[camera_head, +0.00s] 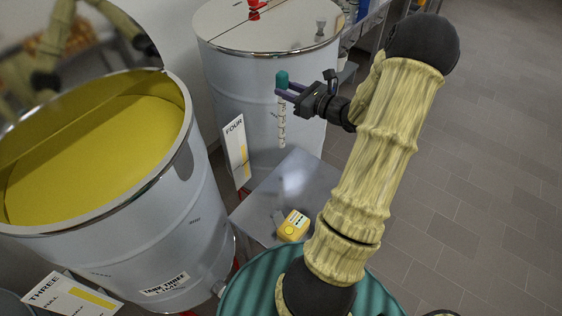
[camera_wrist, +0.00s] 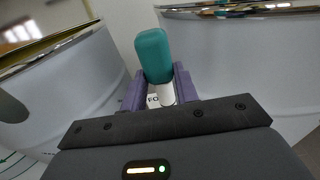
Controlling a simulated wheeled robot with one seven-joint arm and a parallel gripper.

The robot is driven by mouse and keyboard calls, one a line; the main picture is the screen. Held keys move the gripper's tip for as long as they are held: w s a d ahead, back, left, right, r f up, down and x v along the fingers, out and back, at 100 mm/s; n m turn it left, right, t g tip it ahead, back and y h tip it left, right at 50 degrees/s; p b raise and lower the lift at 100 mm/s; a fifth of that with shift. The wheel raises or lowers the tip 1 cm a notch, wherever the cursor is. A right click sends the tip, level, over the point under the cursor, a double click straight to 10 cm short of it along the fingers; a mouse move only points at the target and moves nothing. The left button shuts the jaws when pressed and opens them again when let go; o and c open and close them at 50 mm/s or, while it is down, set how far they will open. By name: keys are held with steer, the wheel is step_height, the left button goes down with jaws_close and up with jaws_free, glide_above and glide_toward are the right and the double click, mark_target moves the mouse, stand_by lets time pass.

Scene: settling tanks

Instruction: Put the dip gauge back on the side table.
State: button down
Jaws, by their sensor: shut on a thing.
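The dip gauge (camera_head: 282,122) is a pale marked rod with a teal handle on top. My gripper (camera_head: 284,94) is shut on it just below the handle, and the rod hangs upright. In the wrist view the teal handle (camera_wrist: 153,55) stands between the purple fingers of my gripper (camera_wrist: 160,90). The grey side table (camera_head: 268,199) lies below and in front of the gauge, between the tanks and my arm. The gauge is held in the air, apart from the table top. My arm hides part of the table's right side.
A yellow device (camera_head: 293,225) lies on the table's near part. An open tank of yellow liquid (camera_head: 95,150) stands at left, with a "THREE" card (camera_head: 70,296). A lidded tank (camera_head: 262,75) stands behind, with a "FOUR" card (camera_head: 236,153). Open tiled floor (camera_head: 480,170) lies at right.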

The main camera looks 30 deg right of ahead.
mark_target(282, 114)
steer(key=shift+f+p, duration=0.6)
steer(key=shift+f, duration=2.3)
steer(key=shift+f+p, duration=0.5)
steer(key=shift+f, duration=1.6)
steer(key=shift+f, duration=0.2)
steer(key=c, duration=1.1)
jaws_free()
steer(key=shift+o, duration=0.2)
steer(key=shift+r, duration=0.2)
